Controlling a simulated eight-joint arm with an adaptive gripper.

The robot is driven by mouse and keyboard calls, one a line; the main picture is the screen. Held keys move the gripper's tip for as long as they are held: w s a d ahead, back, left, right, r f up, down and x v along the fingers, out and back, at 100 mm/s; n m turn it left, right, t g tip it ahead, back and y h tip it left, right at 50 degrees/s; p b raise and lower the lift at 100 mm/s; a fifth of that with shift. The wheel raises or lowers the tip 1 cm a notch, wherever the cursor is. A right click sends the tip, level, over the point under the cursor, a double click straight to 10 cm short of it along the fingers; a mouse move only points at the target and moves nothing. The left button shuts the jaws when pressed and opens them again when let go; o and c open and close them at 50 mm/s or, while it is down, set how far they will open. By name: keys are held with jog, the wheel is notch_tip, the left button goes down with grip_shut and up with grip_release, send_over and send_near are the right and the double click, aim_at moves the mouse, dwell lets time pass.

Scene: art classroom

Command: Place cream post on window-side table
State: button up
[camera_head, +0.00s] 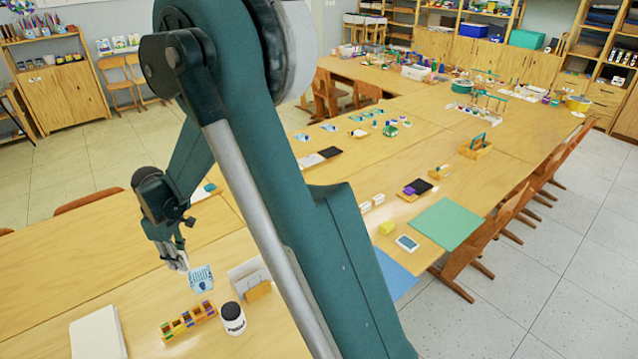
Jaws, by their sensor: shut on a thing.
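My gripper (178,262) hangs from my arm at the left, low over the near left table (130,280). It is shut on a small pale thing between the fingertips. This may be the cream post, but it is too small and too covered by the fingers to make out clearly. A light blue picture card (202,279) is just right of the fingertips. No window shows, so I cannot tell which table is the window-side one. A long joined table (480,140) runs to the back right.
Near the gripper are a wooden rack with coloured blocks (188,322), a black-and-white jar (232,318), a card holder (257,291) and a white pad (97,335). A green mat (446,223) lies at the right table edge. Chairs (500,222) line that edge. My arm hides the middle.

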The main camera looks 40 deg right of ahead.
jog(key=w+d+m, duration=0.1)
jog(key=w+d, duration=0.2)
jog(key=d, duration=0.5)
jog(key=w+d+m, duration=0.2)
jog(key=w+d, duration=0.1)
jog(key=d, duration=0.5)
jog(key=s+d+m, duration=0.1)
jog(key=d+m, duration=0.5)
jog(key=d, duration=3.4)
jog(key=shift+s+f, duration=0.15)
jog(key=shift+s, duration=0.05)
notch_tip(320, 180, down, 6)
jog(key=shift+f, duration=0.15)
jog(key=shift+b, duration=0.3)
jog(key=shift+f, duration=1.85)
jog(key=shift+f+b, duration=0.15)
jog(key=shift+b, duration=0.2)
